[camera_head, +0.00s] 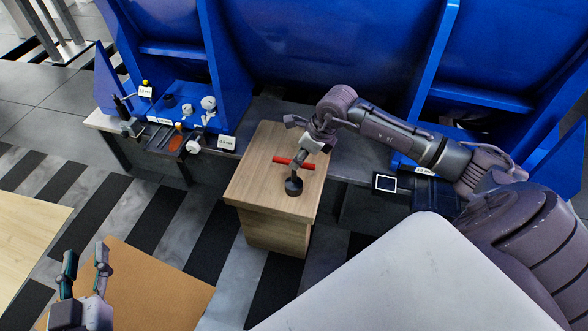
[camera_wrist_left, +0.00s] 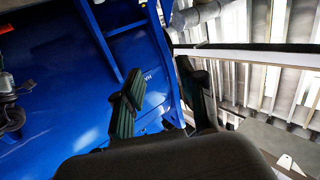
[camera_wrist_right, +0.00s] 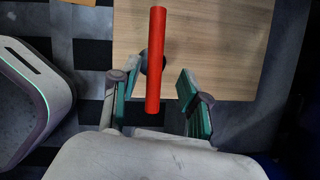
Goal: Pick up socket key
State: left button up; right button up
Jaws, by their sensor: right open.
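The socket key (camera_head: 294,186) is at the wooden stand, with a red bar handle and a dark round socket end. In the right wrist view its red handle (camera_wrist_right: 156,50) runs lengthwise, its near end between my fingers. My right gripper (camera_head: 302,157) is at the handle. It also shows in the right wrist view (camera_wrist_right: 153,98) with its fingers apart, the handle closer to the left finger. I cannot tell whether they touch. My left gripper (camera_head: 86,262) is open and empty at the lower left, far from the key. It also shows in the left wrist view (camera_wrist_left: 158,95).
The wooden stand (camera_head: 250,185) has a clear top around the key. Left of it, a bench holds several small tools and gauges (camera_head: 208,103). Blue panels (camera_head: 310,40) rise behind. A dark tray (camera_head: 430,187) lies to the right.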

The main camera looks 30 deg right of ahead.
aim_at(294, 176)
jog(key=shift+w+a+f, duration=0.1)
jog(key=shift+a+f, duration=0.1)
jog(key=shift+f, duration=0.3)
jog(key=b+x, duration=0.1)
jog(key=x, duration=0.1)
jog(key=b+x, duration=0.1)
jog(key=x, duration=0.1)
jog(key=shift+s+a, duration=0.15)
jog(key=shift+s, duration=0.1)
jog(key=shift+w+f, duration=0.1)
jog(key=shift+f, duration=0.1)
pick_arm(q)
notch_tip(294, 176, up, 8)
jog(key=d+t+h, duration=0.1)
jog(key=t+h, duration=0.1)
jog(key=t, duration=0.3)
jog(key=shift+s, duration=0.4)
pick_arm(e)
grip_shut()
